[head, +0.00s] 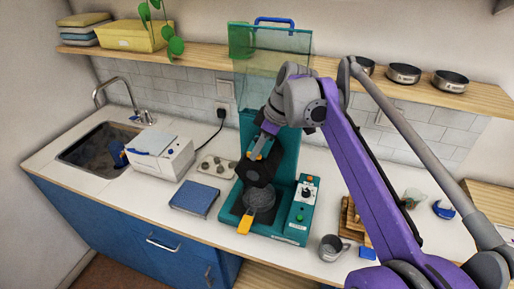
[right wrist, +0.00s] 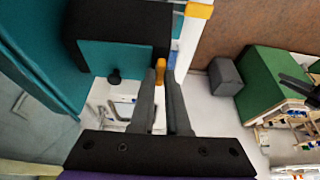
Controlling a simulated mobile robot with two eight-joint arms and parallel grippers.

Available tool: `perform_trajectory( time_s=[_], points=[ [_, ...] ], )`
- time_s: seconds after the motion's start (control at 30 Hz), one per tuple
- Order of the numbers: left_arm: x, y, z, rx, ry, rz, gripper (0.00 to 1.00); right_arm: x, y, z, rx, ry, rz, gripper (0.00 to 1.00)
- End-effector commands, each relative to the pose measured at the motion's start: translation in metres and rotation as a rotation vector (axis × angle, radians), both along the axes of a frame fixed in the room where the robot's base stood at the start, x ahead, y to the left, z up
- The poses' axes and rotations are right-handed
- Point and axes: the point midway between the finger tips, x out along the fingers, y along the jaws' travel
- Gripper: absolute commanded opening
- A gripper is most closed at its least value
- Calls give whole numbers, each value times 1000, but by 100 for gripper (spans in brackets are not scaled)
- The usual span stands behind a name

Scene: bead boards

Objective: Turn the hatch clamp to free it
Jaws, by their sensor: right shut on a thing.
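The teal machine (head: 285,165) stands on the counter with a black head (head: 257,171) and a dark round part below it. My right gripper (head: 268,137) reaches down to the machine's upper front, just above the black head. In the right wrist view, its fingers (right wrist: 168,92) are closed around a small orange piece (right wrist: 160,68), which looks like the hatch clamp. The piece sits beside a black block (right wrist: 120,25) with a teal face. The fingers hide part of the clamp, so its exact angle is hard to tell. My left gripper is not seen.
A clear teal panel (head: 272,62) with a blue handle stands above the machine. A control box (head: 301,208) is on its right and an orange handle (head: 245,222) at its front. A blue book-like object (head: 194,198), white appliance (head: 160,150) and metal cup (head: 331,247) stand nearby.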

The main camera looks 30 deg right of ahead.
Motion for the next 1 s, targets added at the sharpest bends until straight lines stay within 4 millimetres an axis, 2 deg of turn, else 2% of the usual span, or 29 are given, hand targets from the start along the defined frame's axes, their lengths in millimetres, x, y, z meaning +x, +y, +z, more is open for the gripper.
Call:
perform_trajectory(
  time_s=[0.3, 0.33, 0.5, 0.83, 1.0],
  points=[
    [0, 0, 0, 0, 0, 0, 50, 1, 0, 1, 0, -3, 1, 0],
    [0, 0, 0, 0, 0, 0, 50, 1, 0, 1, 0, -3, 1, 15],
    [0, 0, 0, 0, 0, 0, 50, 0, 0, 1, -1, -2, 1, 44],
    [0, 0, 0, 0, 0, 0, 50, -1, -1, 3, 0, 0, 1, 44],
    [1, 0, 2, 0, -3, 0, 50, -6, -6, 23, 0, -1, 0, 44]
  ],
)
